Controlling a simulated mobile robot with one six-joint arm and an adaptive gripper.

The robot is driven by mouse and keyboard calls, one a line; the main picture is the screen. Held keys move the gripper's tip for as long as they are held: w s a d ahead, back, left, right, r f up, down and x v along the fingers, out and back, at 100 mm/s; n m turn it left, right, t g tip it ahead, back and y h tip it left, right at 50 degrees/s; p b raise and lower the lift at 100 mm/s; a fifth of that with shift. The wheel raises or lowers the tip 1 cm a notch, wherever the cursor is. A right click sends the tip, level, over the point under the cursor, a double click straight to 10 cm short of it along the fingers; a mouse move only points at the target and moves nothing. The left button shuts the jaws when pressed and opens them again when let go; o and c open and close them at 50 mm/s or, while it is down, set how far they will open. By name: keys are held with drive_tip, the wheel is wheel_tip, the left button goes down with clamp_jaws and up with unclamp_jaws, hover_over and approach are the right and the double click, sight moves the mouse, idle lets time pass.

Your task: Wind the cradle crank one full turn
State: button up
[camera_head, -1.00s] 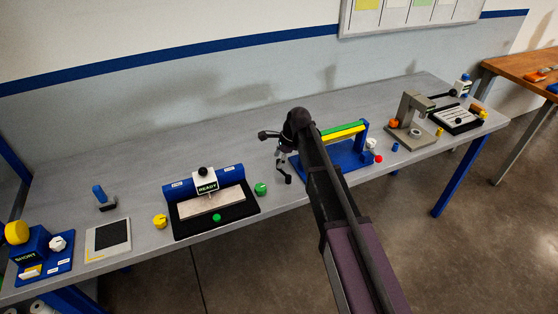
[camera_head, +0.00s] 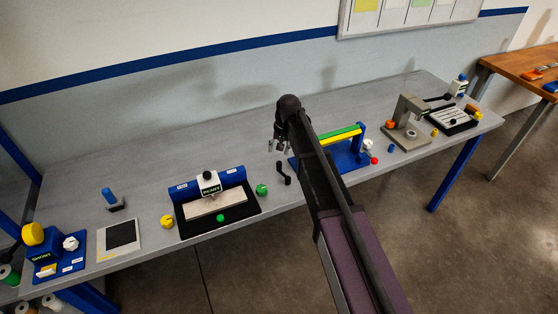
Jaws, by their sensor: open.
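The blue cradle (camera_head: 348,158) stands mid-bench, carrying a green and a yellow bar (camera_head: 340,136) across its top. A small black crank (camera_head: 284,172) shows at its left end, with part of the cradle hidden behind my arm. My gripper (camera_head: 276,148) hangs just above and slightly left of the crank in the picture, fingers pointing down. It is open and looks empty. It appears apart from the crank, but the depth between them is hard to judge.
A grey press-like stand (camera_head: 407,125) is to the right. A white knob (camera_head: 367,145) and red knob (camera_head: 374,161) are at the cradle's right end.

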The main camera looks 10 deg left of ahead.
sight(279, 162)
drive_tip(key=shift+r+n+h+p, duration=0.35)
drive_tip(key=shift+r+n+p, duration=0.65)
drive_tip(key=shift+n, duration=1.25)
drive_tip(key=shift+r+n+h+p, duration=0.3)
drive_tip(key=shift+r+n+p, duration=0.6)
drive_tip(key=shift+n, duration=1.4)
drive_tip(key=shift+r+n+h+p, duration=0.35)
drive_tip(key=shift+r+n+p, duration=0.65)
drive_tip(key=shift+n, duration=1.25)
drive_tip(key=shift+f, duration=0.1)
wheel_tip(279, 162, down, 14)
drive_tip(key=b, duration=1.4)
drive_tip(key=shift+r, duration=0.25)
clamp_jaws()
